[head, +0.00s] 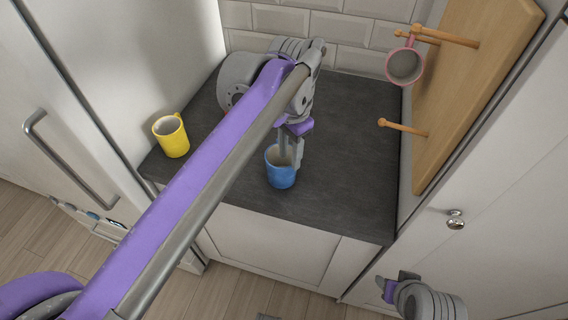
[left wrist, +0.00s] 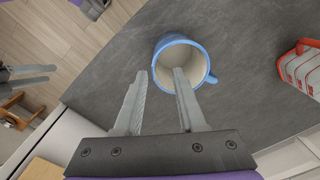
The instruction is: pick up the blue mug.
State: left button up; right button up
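The blue mug (head: 281,174) stands upright near the front of the dark worktop, below my left gripper (head: 290,152). In the left wrist view the blue mug (left wrist: 203,49) shows its pale inside, with its handle at the lower right. My left gripper (left wrist: 159,73) is open. One fingertip overlaps the mug's opening and the other lies outside its wall; I cannot tell whether either touches. My right gripper (head: 394,284) is low at the right, off the worktop. Its two fingers (left wrist: 32,75) show apart at the left edge of the left wrist view.
A yellow mug (head: 172,139) stands at the worktop's left end. A pink mug (head: 405,66) hangs on a wooden peg board (head: 478,90) at the right, whose pegs stick out over the worktop. A red and white object (left wrist: 302,68) sits beyond the blue mug.

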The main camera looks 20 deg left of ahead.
aim_at(290, 183)
pick_arm(q)
jog(key=f, duration=0.7)
jog(key=shift+d+b, duration=0.2)
jog(key=shift+b, duration=0.15)
grip_shut()
jog(key=shift+r, duration=0.1)
dwell(1.0)
